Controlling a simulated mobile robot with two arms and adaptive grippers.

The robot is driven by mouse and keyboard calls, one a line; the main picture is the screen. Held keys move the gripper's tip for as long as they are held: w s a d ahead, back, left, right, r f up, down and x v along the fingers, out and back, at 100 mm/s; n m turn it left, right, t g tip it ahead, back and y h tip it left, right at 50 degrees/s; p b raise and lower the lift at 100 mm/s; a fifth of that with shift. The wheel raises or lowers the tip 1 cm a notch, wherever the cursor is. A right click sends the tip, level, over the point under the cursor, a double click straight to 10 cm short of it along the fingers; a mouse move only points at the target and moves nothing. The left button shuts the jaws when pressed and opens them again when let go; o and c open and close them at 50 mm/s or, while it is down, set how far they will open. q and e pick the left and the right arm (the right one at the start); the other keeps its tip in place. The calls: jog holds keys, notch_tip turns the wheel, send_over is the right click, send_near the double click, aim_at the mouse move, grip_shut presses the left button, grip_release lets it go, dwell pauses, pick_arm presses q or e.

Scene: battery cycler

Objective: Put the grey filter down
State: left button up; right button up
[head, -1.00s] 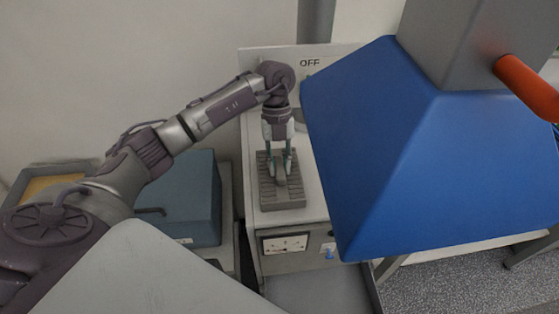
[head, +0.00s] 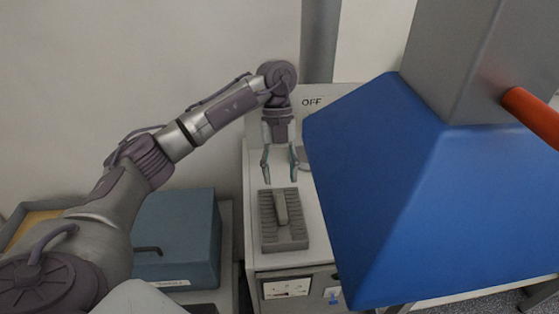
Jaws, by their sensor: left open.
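The grey filter (head: 270,233) is a ribbed grey block with a raised bar-shaped handle along its middle. It rests flat on the pale top of the cabinet (head: 314,232), near its front edge. My left gripper (head: 280,178) is open and empty. Its fingers point down, just above and behind the filter's handle, apart from it. My right gripper is not in view.
A large blue hood (head: 400,190) with an orange-red handle (head: 532,118) fills the right side and hides part of the cabinet. A blue box (head: 176,235) stands left of the cabinet. A panel marked OFF (head: 312,102) stands behind the filter.

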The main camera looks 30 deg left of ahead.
pick_arm(q)
jog(key=v, duration=0.4)
dwell(0.6)
